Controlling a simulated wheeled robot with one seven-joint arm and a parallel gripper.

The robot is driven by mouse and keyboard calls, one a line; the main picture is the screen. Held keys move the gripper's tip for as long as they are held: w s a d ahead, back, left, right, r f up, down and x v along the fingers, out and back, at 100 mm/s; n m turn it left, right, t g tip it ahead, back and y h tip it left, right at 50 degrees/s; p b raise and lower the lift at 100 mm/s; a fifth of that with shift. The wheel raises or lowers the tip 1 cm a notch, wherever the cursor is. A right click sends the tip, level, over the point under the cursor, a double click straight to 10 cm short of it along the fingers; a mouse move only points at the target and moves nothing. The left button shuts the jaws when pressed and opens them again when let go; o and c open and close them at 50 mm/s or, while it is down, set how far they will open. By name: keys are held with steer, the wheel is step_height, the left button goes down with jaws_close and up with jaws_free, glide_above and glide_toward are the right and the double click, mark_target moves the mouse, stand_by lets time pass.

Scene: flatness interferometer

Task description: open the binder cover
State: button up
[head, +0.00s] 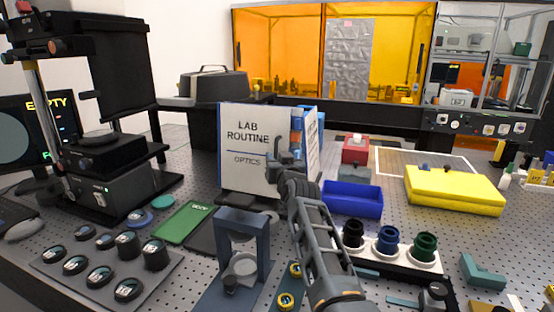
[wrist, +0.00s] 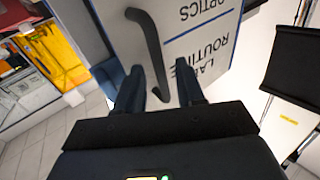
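The white binder (head: 240,158), lettered "LAB ROUTINE OPTICS", stands upright on the perforated bench. Its front cover faces the head camera. The lettered cover also shows upside down in the wrist view (wrist: 220,27). A dark curved handle (wrist: 147,42) stands out in front of the cover there. My gripper (head: 284,158) is at the right part of the cover and hides some of it. In the wrist view my gripper (wrist: 159,72) has its fingers apart, with the handle's near end between them. I cannot tell whether either finger touches the handle.
A blue tray (head: 352,200) and a yellow case (head: 455,190) lie to the right of my arm. A dark blue stand (head: 243,250) is in front of the binder. A green plate (head: 184,222) lies at left. Several lens holders fill the front left.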

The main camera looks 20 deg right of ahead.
steer(key=shift+w, duration=0.1)
jaws_close()
stand_by(0.4)
stand_by(0.3)
